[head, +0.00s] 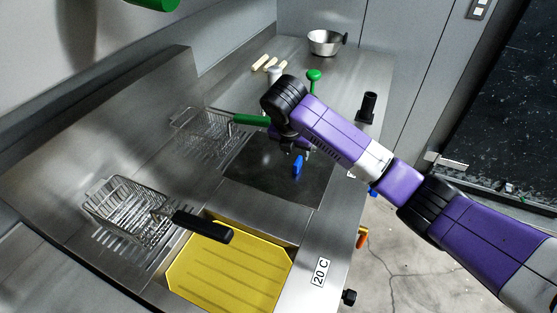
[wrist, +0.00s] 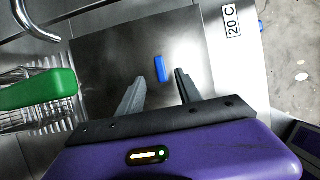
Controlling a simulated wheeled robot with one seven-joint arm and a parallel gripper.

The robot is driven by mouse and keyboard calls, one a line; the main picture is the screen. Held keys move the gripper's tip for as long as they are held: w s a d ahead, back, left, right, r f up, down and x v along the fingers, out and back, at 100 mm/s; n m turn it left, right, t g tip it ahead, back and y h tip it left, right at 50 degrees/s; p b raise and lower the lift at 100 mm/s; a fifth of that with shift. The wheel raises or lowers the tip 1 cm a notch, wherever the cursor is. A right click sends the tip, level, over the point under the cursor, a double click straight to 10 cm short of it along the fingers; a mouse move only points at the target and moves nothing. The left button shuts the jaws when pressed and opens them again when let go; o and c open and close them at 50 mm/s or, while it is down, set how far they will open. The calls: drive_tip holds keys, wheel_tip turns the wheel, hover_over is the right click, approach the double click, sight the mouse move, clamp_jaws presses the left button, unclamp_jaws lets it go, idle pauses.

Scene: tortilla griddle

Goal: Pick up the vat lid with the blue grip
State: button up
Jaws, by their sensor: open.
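The vat lid (head: 260,178) is a flat dark metal plate lying over the far vat, and it also shows in the wrist view (wrist: 110,50). Its blue grip (head: 297,165) stands up near the lid's middle. In the wrist view the blue grip (wrist: 160,69) lies ahead of my gripper (wrist: 159,84), roughly in line with the gap between the fingertips. My gripper is open and empty, and nothing is between its fingers. In the head view my arm hides most of the gripper.
A fryer basket with a green handle (wrist: 38,90) hangs left of the lid. A second basket (head: 130,213) has a black handle (head: 203,227) over a yellow vat (head: 228,268).

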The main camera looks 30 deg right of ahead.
sight(298, 160)
drive_tip(key=shift+p+x, duration=0.75)
drive_tip(key=shift+x, duration=2.75)
drive_tip(key=shift+d, duration=0.1)
clamp_jaws()
drive_tip(key=shift+r, duration=0.1)
